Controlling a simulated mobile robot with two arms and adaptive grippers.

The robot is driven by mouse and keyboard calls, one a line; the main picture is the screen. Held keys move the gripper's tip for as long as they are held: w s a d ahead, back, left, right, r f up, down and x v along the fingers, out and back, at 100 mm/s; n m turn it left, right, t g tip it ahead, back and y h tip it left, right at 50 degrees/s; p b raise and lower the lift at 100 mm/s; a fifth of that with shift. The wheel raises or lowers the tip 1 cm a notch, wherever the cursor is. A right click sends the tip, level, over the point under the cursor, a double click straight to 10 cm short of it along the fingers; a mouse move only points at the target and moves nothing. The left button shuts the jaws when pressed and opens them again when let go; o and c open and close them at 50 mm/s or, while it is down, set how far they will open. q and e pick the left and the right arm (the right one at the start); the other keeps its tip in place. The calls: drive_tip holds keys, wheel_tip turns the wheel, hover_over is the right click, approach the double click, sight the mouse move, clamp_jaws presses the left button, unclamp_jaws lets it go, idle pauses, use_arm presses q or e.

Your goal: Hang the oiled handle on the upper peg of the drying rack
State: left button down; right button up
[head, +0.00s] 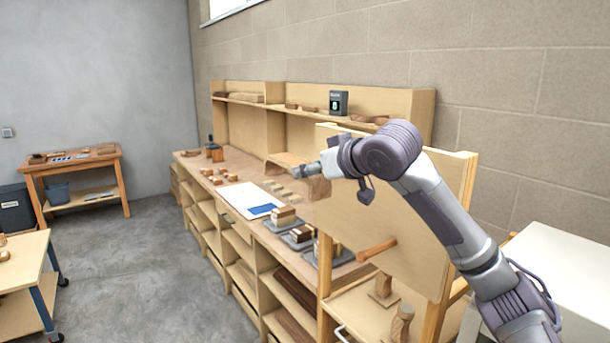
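The drying rack (405,215) looks to be the upright pale wooden board on posts at the right end of the workbench. A wooden peg (376,250) juts out low on its face. No upper peg shows; my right arm covers part of the board. My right gripper (322,168) is in front of the board's upper left edge, its fingers toward the left. A brown wooden piece (319,188) shows just below the fingers; I cannot tell whether it is the oiled handle or whether it is held. My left gripper is not in view.
Shaped wooden pieces (383,289) stand on the rack's low shelf. The workbench (225,172) carries wood blocks, a white sheet (246,199) and stacked laminations (284,215). A white box-like surface (560,270) is at the right. Open floor (150,270) lies at the left.

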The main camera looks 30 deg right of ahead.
drive_tip(key=d+f+b, duration=0.1)
drive_tip(key=d+b, duration=0.1)
drive_tip(key=d, duration=0.6)
drive_tip(key=shift+w+d+f+b, duration=0.15)
drive_tip(key=shift+w+b, duration=0.15)
idle(0.4)
drive_tip(key=shift+p, duration=0.3)
idle(0.4)
idle(0.5)
drive_tip(key=o, duration=1.1)
drive_tip(key=shift+s, duration=0.1)
drive_tip(key=shift+o, duration=0.2)
drive_tip(key=shift+o, duration=1.8)
